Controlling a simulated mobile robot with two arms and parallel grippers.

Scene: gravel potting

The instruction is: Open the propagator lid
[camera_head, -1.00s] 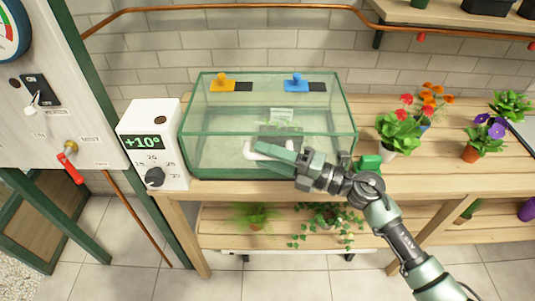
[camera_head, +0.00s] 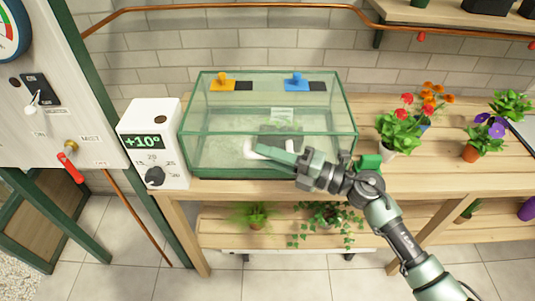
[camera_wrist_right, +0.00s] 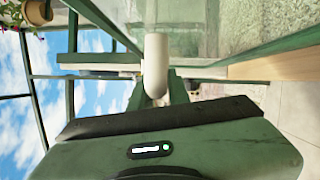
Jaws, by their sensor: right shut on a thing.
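The propagator (camera_head: 222,153) is a clear glass box with green edges on the wooden bench. Its glass lid looks down on the box. A white handle (camera_head: 252,153) shows at the front, partly hidden by my gripper. My right gripper (camera_head: 268,150) reaches in from the right and is shut on this handle. In the right wrist view, the white handle (camera_wrist_right: 156,62) stands between the green fingers (camera_wrist_right: 158,92), beside the glass. My left gripper is not in view.
A white control box (camera_head: 155,130) reading +10° stands left of the propagator. Potted flowers (camera_head: 397,128) stand to its right on the bench. A copper pipe (camera_head: 240,7) runs along the wall.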

